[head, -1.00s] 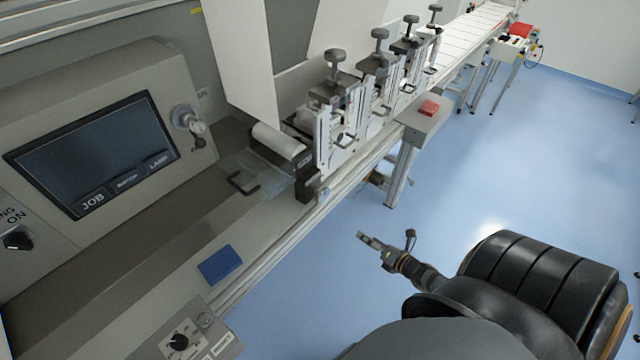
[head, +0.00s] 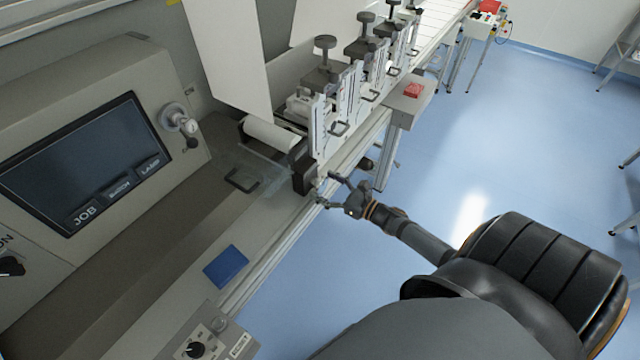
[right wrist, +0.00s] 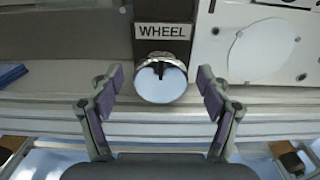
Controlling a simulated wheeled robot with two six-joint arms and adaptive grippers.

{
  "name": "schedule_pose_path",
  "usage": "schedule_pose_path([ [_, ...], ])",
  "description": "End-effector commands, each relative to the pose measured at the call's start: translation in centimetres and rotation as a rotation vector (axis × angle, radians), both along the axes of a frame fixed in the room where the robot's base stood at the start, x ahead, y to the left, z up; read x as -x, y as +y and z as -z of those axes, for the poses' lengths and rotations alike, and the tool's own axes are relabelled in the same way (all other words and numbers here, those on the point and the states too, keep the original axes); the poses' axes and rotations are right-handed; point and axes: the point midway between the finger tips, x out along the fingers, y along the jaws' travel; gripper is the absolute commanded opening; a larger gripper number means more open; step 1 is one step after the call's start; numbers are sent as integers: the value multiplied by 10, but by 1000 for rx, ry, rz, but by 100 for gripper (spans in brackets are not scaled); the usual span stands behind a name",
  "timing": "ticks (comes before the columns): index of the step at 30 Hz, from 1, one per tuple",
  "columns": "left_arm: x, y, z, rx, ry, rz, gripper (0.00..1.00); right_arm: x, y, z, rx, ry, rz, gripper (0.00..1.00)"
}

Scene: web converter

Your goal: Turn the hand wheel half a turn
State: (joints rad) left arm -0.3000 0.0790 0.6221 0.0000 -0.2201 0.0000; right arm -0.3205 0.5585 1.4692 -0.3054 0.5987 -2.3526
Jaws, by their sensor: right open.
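The hand wheel (right wrist: 161,82) is a small round knob with a pale face, a bright rim and a dark mark near its top. It sits below a dark plate lettered WHEEL (right wrist: 162,31) in the right wrist view. In the head view, the dark block (head: 303,174) that carries it is at the front edge of the machine, and the wheel is hard to make out. My right gripper (head: 327,189) is open in front of it. In the right wrist view its fingers (right wrist: 158,88) stand left and right of the wheel, apparently clear of it. My left gripper is out of view.
Clamp units with black knobs (head: 326,48) stand behind the wheel block. A blue pad (head: 226,267) lies on the front ledge. A panel with a screen (head: 85,165) is at left. A red button box (head: 411,93) is beyond.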

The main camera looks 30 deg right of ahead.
Motion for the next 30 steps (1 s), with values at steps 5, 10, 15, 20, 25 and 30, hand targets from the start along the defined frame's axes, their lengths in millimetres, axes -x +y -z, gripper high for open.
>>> schedule_pose_path([
  [5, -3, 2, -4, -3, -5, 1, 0, -16, 7, -1, -2, 1, 1, 78],
  [10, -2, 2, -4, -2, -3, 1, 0, -17, 7, 0, -1, 3, 0, 78],
  [15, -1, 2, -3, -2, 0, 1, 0, -17, 7, 0, -1, 3, 0, 69],
  [20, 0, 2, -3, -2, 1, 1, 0, -17, 7, 0, -1, 3, 0, 48],
  [25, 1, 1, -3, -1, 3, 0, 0, -17, 7, 0, -1, 3, 0, 25],
  [30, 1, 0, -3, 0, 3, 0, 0, -17, 7, 0, -8, 6, 0, 24],
])
